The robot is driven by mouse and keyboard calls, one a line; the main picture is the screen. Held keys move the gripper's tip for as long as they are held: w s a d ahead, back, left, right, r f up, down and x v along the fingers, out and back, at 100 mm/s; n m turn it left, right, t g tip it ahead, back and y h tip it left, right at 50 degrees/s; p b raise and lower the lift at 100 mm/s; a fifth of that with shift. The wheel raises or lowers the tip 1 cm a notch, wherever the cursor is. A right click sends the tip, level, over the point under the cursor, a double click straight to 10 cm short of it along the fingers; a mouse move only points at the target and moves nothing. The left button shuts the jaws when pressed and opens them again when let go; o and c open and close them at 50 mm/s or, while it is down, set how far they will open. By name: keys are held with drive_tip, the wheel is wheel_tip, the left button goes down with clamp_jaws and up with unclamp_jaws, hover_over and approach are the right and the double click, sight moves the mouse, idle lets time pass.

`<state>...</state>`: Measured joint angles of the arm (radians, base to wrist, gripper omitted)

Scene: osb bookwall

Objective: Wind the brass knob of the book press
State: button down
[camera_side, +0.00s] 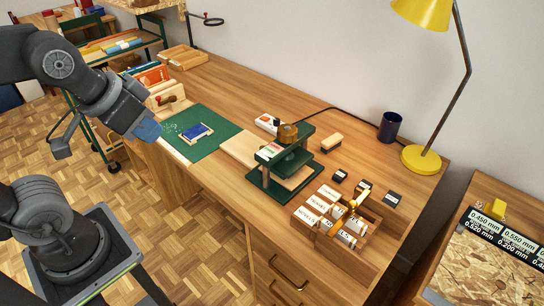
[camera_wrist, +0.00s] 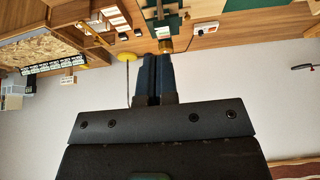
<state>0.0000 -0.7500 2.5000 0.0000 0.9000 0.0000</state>
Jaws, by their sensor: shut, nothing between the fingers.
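The dark green book press (camera_side: 264,188) stands on the wooden bench, in the middle of the side view. Its brass knob (camera_side: 288,131) is on top of the upper plate. My gripper (camera_side: 149,131) has blue fingers and is in the air at the left, well apart from the press. Its fingers are shut and empty. In the wrist view, which is upside down, the shut fingers (camera_wrist: 155,57) point toward the bench. The brass knob (camera_wrist: 166,45) shows just beyond their tips, with part of the green press (camera_wrist: 158,25) behind it.
A green mat (camera_side: 212,151) with a blue book (camera_side: 197,131) lies left of the press. A rack of labelled blocks (camera_side: 365,228), a dark blue cup (camera_side: 390,126) and a yellow lamp (camera_side: 422,160) stand to the right. The air between my gripper and the press looks clear.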

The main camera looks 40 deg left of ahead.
sight(287, 129)
drive_tip(key=c, duration=1.8)
unclamp_jaws()
